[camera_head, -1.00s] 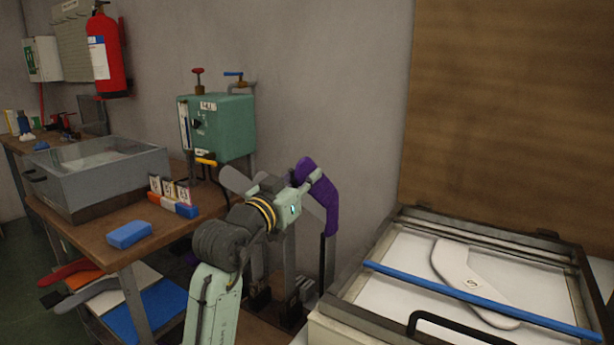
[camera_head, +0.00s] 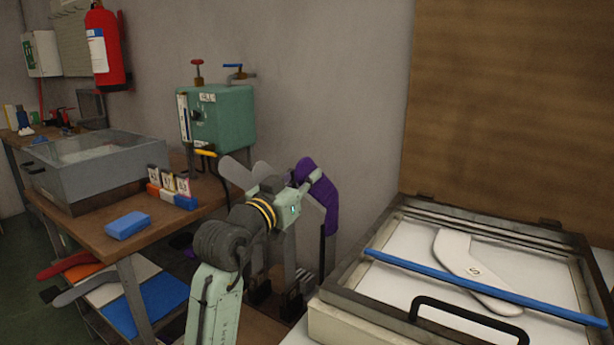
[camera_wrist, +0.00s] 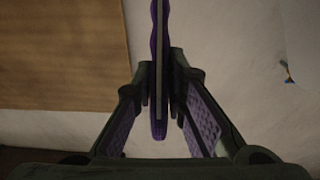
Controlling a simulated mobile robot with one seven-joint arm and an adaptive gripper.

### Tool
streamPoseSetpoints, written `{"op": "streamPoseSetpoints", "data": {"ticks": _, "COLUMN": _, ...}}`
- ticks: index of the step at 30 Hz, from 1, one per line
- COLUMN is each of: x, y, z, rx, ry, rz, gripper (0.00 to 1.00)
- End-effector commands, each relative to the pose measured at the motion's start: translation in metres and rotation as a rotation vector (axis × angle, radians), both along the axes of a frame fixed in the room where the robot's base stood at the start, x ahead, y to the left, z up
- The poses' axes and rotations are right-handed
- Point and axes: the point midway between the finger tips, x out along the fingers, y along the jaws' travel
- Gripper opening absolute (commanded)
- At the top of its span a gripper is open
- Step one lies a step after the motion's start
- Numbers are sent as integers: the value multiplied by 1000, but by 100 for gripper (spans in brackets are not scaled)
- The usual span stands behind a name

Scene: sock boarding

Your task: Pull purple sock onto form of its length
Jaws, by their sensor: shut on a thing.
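The purple sock (camera_head: 320,190) is up at my gripper (camera_head: 307,176), bent downward on its right side. In the wrist view the sock (camera_wrist: 159,128) runs upright between the fingers, with a grey strip along its middle. My gripper (camera_wrist: 167,90) is shut on it there. My wrist and arm hide much of the forms, and I cannot tell how far the sock covers one.
At left a wooden bench (camera_head: 90,228) carries a glass-topped box (camera_head: 95,168), marked blocks (camera_head: 170,186) and a blue block (camera_head: 128,225). A green steam box (camera_head: 222,120) stands behind.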

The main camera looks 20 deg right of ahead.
Motion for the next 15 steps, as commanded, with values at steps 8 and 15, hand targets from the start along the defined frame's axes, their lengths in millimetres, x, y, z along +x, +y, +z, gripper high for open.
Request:
{"op": "streamPoseSetpoints", "data": {"ticks": 8, "x": 0, "y": 0, "z": -8, "rx": -1, "ry": -1, "rz": 0, "gripper": 0}}
{"op": "streamPoseSetpoints", "data": {"ticks": 15, "x": 0, "y": 0, "z": -14, "rx": 0, "ry": 0, "rz": 0, "gripper": 0}}
